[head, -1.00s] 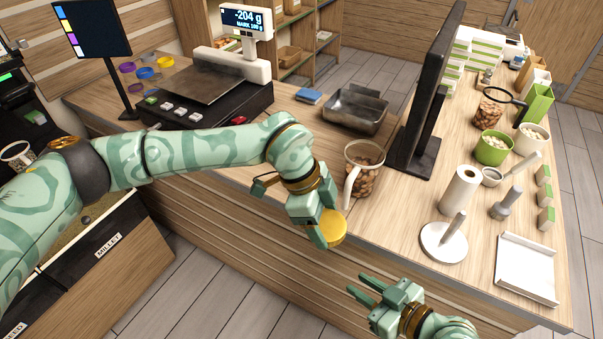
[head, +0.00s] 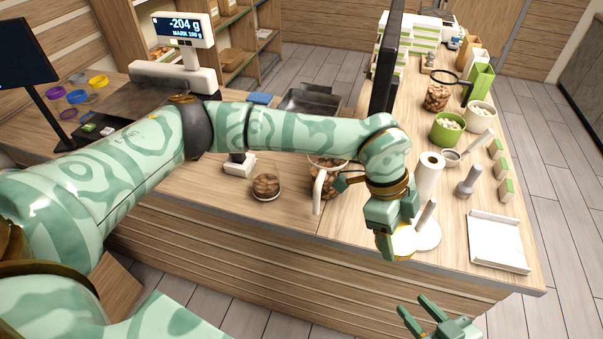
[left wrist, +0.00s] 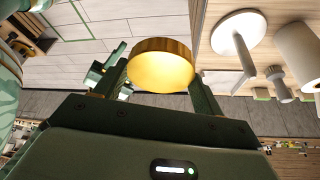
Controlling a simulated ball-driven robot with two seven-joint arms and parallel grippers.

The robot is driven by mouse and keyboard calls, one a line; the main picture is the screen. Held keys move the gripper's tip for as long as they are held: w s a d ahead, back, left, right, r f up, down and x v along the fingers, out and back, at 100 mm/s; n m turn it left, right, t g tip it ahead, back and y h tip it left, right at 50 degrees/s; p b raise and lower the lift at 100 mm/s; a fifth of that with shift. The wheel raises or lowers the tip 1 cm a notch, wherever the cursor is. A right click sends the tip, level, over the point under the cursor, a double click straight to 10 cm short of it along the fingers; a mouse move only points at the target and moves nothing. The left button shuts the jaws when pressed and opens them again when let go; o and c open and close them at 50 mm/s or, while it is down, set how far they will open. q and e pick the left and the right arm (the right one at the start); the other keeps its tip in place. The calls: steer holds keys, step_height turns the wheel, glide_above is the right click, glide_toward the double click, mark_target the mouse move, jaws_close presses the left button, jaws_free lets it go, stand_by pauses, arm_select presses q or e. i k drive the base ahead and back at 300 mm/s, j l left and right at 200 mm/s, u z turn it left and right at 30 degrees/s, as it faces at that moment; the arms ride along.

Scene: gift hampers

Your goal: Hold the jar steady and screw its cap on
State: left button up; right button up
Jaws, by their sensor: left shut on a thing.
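My left gripper (head: 386,246) is shut on a round yellow cap (head: 404,241), held near the counter's front edge. In the left wrist view the cap (left wrist: 162,65) sits between the fingertips. My right gripper (head: 428,317) is open and empty, lower down at the bottom of the head view. A glass jar of brown nuts (head: 266,184) stands upright on the counter, left of my left gripper. Another glass vessel of nuts (head: 330,185), with a white handle-like piece, is partly hidden behind my left arm. Which one the cap fits I cannot tell.
A paper roll (head: 428,178) and a white round stand (head: 427,236) are right beside my left gripper. A white tray (head: 498,243), green pot (head: 447,128) and black monitor (head: 386,65) occupy the counter. The floor in front is clear.

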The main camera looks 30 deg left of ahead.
mark_target(265, 176)
steer(key=j+z, duration=0.45)
steer(key=j, duration=0.5)
steer(key=j+z, duration=0.4)
steer(key=j, duration=1.1)
steer(key=k+j, duration=0.15)
steer(key=j, duration=0.35)
